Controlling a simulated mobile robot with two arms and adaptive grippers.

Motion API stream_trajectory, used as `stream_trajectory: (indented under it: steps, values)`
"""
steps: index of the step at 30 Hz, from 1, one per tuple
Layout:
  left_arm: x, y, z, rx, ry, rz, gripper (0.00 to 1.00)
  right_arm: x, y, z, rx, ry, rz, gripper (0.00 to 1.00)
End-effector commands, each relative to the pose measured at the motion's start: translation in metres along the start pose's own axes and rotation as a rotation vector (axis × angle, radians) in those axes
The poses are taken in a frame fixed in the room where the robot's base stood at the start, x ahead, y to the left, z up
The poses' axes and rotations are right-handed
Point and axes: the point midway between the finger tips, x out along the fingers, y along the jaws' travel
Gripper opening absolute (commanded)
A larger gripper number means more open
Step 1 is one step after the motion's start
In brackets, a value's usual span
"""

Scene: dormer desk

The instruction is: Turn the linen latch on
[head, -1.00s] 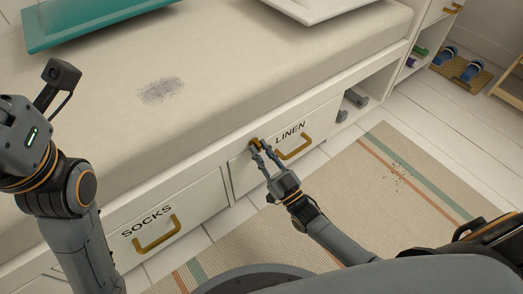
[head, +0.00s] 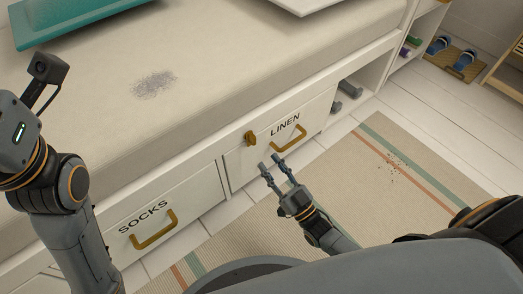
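The linen latch (head: 250,139) is a small brass knob at the upper left of the white LINEN drawer (head: 252,168). The drawer is shut and has a brass handle (head: 290,139) under its label. My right gripper (head: 270,164) is open and empty, its fingertips just below and to the right of the latch, apart from it. The latch is uncovered; its exact turn is too small to tell. My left arm (head: 66,190) stands at the left edge; its gripper fingers are not in view.
A SOCKS drawer (head: 187,204) with a brass handle is to the left. The cushion (head: 215,75) above has a grey speckled patch (head: 154,84) and a teal tray (head: 75,22). A striped rug (head: 350,190) covers the floor. Dumbbell-like grey items (head: 347,92) sit in the open cubby.

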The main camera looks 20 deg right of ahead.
Motion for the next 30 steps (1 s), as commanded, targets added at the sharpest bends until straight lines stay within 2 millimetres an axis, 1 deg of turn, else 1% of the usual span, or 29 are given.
stream_trajectory:
  steps: [1, 3, 6, 9, 13, 30]
  values:
    - [0.0, 0.0, 0.0, 0.0, -0.001, 0.0, 0.0, -0.011, 0.0, 0.001, 0.0, -0.003, 0.001, 0.34]
    - [0.0, 0.0, 0.0, 0.0, -0.001, -0.001, 0.0, -0.023, 0.0, 0.001, 0.0, -0.002, 0.001, 0.34]
    - [0.0, 0.0, 0.0, 0.0, -0.001, -0.001, 0.0, -0.035, 0.0, 0.001, 0.0, -0.002, 0.001, 0.34]
    - [0.0, 0.0, 0.001, 0.0, -0.002, -0.001, 0.0, -0.042, 0.001, 0.0, 0.0, -0.001, 0.001, 0.34]
    - [0.0, 0.0, 0.001, 0.0, -0.002, -0.001, 0.0, -0.044, 0.001, 0.0, 0.0, 0.0, 0.001, 0.34]
    - [0.0, 0.0, 0.0, 0.0, -0.001, -0.001, 0.0, -0.044, 0.0, 0.0, 0.001, 0.0, 0.001, 0.34]
